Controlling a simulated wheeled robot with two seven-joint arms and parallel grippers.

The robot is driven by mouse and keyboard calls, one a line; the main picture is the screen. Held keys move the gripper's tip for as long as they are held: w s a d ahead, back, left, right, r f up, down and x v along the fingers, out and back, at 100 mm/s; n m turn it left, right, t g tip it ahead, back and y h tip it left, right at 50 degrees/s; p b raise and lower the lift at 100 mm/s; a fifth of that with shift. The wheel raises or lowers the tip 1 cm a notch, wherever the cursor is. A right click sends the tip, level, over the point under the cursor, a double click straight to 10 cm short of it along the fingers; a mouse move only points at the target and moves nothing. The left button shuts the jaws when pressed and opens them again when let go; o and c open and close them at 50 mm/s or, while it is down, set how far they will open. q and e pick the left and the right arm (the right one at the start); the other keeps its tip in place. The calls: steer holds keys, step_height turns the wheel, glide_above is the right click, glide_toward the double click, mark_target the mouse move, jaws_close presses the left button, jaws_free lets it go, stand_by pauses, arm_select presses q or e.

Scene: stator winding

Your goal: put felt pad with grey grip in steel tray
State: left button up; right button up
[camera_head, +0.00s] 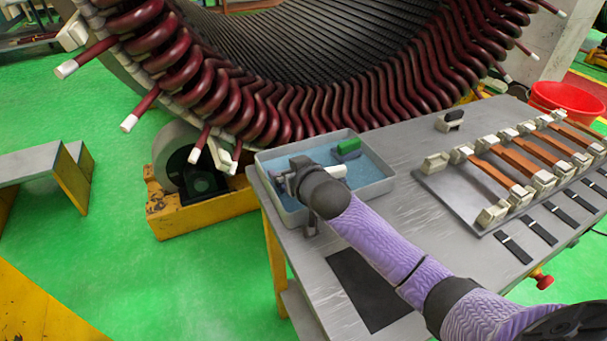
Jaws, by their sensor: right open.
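The steel tray (378,190), a shallow grey box with a blue inside, sits at the table's left corner. My right gripper (282,181) is over the left part of the tray, with its jaws open; the wrist partly hides what is under it. A pale block (335,171) shows in the tray just beside my wrist; its top is partly hidden, so I cannot tell its grip colour. A pad with a green grip (348,148) lies in the tray near its back edge. A pale pad with a dark grip (450,120) stands on the table to the right. My left gripper is out of view.
A plate with copper-coloured bars in pale holders (520,160) lies on the right of the table, with several dark strips (513,248) in front. A dark mat (366,288) lies at the front. The large wound stator (300,85) rises behind the tray.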

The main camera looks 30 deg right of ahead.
steer(key=p+v, duration=0.4)
steer(key=v, duration=0.8)
steer(key=shift+d+r, duration=0.1)
